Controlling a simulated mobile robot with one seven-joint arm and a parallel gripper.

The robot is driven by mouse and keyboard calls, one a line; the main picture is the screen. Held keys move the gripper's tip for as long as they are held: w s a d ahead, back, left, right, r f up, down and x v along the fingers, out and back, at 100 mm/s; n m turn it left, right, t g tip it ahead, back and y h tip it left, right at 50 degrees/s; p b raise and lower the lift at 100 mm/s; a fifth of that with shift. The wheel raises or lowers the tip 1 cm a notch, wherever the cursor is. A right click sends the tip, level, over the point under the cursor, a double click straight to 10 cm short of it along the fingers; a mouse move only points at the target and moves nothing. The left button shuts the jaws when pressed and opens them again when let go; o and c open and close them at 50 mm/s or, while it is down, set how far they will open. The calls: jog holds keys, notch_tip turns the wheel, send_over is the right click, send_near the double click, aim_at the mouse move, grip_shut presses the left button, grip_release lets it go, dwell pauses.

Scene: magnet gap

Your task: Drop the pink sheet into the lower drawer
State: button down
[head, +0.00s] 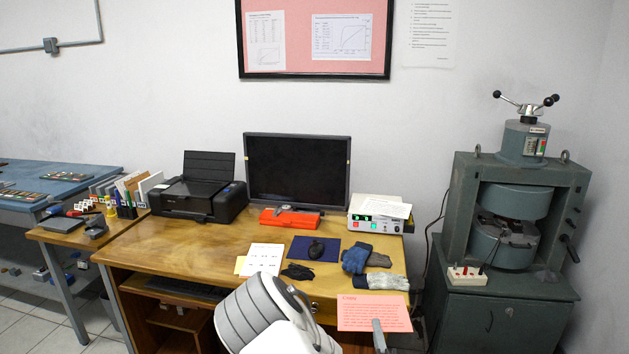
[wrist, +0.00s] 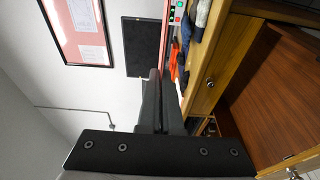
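The pink sheet (head: 374,311), with printed lines, hangs in front of the desk's right front corner in the head view. The lower drawer (wrist: 292,165) looks pulled out in the wrist view, sideways at the right. Its visible brown inside looks empty. In the head view the drawer is hidden behind my arm and the sheet.
The upper drawer (wrist: 215,75) looks closed. The green magnet (head: 513,220) stands to the right on a cabinet.

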notch_tip(320, 180, up, 7)
jog(key=p, duration=0.5)
jog(key=shift+f, duration=0.15)
